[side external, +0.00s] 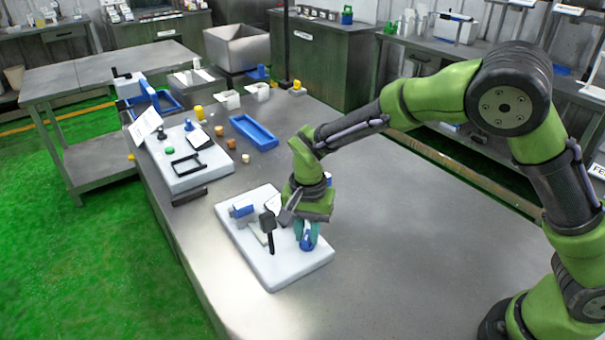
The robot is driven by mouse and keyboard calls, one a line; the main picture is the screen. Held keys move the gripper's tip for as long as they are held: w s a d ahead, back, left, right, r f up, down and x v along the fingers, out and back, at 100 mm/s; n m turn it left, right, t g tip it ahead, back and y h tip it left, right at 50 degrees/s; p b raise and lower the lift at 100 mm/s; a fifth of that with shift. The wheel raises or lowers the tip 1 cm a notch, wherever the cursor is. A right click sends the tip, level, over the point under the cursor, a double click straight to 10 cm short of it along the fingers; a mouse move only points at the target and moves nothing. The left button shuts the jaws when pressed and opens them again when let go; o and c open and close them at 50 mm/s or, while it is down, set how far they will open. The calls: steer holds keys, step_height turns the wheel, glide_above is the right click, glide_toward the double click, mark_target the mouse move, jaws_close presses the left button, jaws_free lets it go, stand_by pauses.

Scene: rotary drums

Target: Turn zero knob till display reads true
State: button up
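A white board (270,270) lies on the near part of the metal table. A small blue knob (307,243) sits near its right edge. My gripper (307,230) points down over this knob, with its teal fingertips at either side of it. Whether the fingers press on the knob or stand just apart from it is too small to tell. A dark block on a post (267,222) stands on the board left of my gripper; it may be the display, but no reading is legible. A grey and blue piece (242,211) sits at the board's left corner.
A second white board (185,178) with a black handle (187,163) and a green knob (169,150) lies farther back. A blue tray (253,132) and several small yellow and orange pieces are near it. The table's right side is clear.

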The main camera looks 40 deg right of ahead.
mark_target(307, 234)
steer(key=shift+o, duration=1.4)
step_height(307, 234, up, 17)
steer(key=shift+f, duration=0.1)
